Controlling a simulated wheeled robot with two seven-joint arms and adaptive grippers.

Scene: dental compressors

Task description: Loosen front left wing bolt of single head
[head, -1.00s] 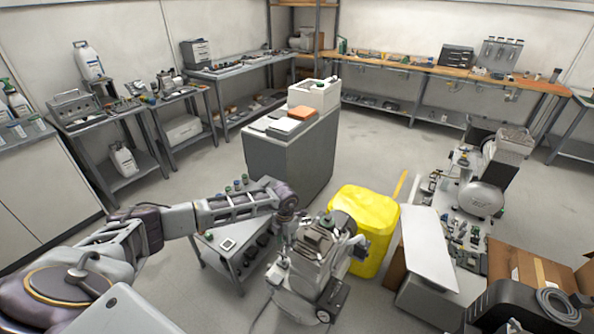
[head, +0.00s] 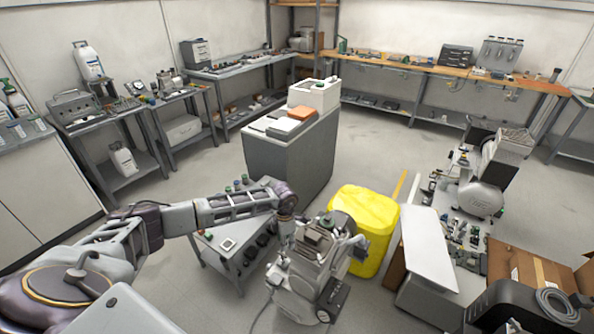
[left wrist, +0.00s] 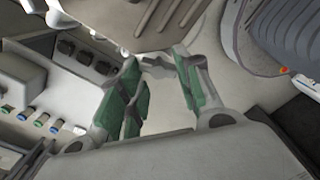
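A grey compressor (head: 312,268) stands on the floor at the bottom centre of the head view. My left arm comes in from the left, and my left gripper (head: 284,240) points down at the left side of this compressor's top. In the left wrist view, the two green-padded fingers (left wrist: 163,72) stand apart with a gap between them. A small pale grey part shows near the fingertips; I cannot tell whether it is a wing bolt or whether the fingers touch it. The wing bolts are too small to make out in the head view. My right gripper is out of view.
A yellow bin (head: 366,225) stands close right of the compressor. A low cart (head: 222,247) with small parts is at its left, and a grey cabinet (head: 290,160) is behind. Another compressor (head: 485,190) stands at the right. Open floor lies behind the yellow bin.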

